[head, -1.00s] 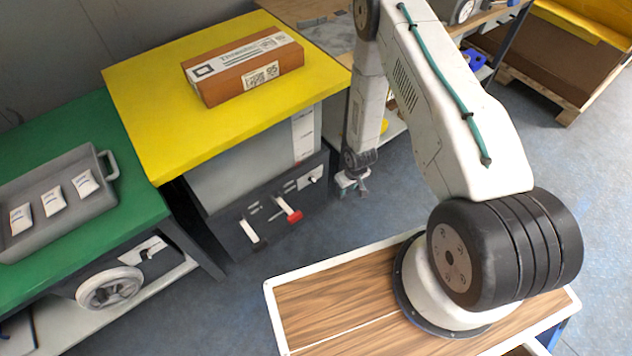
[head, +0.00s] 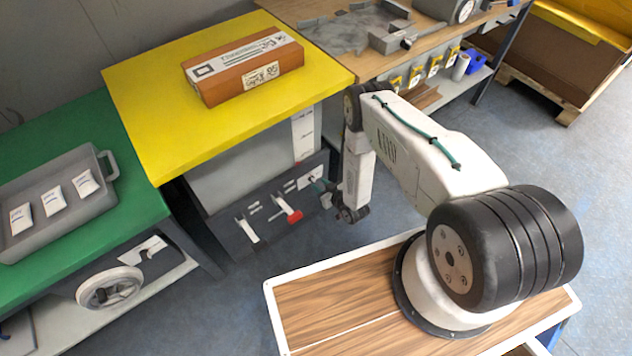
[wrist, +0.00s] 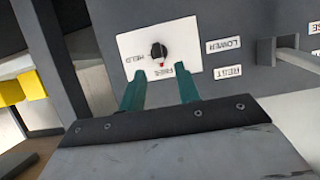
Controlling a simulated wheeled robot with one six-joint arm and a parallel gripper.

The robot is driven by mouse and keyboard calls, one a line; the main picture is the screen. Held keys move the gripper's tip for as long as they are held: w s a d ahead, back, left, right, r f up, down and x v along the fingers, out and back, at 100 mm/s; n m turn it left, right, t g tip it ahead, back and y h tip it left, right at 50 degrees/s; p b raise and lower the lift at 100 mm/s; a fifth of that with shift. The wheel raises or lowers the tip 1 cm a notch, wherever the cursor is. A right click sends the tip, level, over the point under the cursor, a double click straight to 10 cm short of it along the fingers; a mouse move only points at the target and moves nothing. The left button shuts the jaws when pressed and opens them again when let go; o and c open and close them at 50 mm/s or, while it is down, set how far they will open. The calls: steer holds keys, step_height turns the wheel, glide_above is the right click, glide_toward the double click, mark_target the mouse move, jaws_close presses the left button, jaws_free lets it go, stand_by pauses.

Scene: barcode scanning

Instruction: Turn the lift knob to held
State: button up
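The lift knob (wrist: 158,51) is a small black knob on a white plate (wrist: 188,52), seen upside down in the wrist view. The plate carries the words HELD and FREE. A red mark shows at the knob's edge on the FREE side. My gripper (wrist: 160,88) has two teal fingers, spread apart with nothing between them. The fingertips are in front of the plate, either side of the knob in the picture, and do not close on it.
The wrist view shows LOWER (wrist: 224,45) and REST (wrist: 227,72) labels and a grey handle (wrist: 280,55) beside the plate.

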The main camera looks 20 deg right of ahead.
mark_target(313, 178)
steer(key=shift+x, duration=2.05)
steer(key=c, duration=0.7)
steer(key=shift+d, duration=0.1)
steer(key=shift+w+d+m+g+y, duration=0.1)
steer(key=shift+d+m+g+y, duration=0.05)
steer(key=shift+m+y, duration=0.4)
steer(key=shift+d+m+g+y, duration=0.15)
steer(key=shift+m+y, duration=0.2)
steer(key=shift+m, duration=0.3)
steer(key=m, duration=0.1)
steer(key=m+y, duration=0.1)
steer(key=shift+w+d+f+m+y, duration=0.1)
steer(key=shift+d+f+m+y, duration=0.05)
steer(key=shift+d+m+y, duration=0.15)
jaws_close()
steer(key=shift+w+d+f+m+y, duration=0.15)
steer(key=shift+m+y, duration=0.4)
steer(key=shift+m, duration=0.4)
steer(key=shift+s+a+f+m+y, duration=0.15)
steer(key=shift+m+y, duration=0.35)
steer(key=shift+m, duration=0.4)
steer(key=shift+w+d+f+m+y, duration=0.2)
steer(key=shift+m+y, duration=0.35)
steer(key=shift+m, duration=0.4)
steer(key=shift+r, duration=0.1)
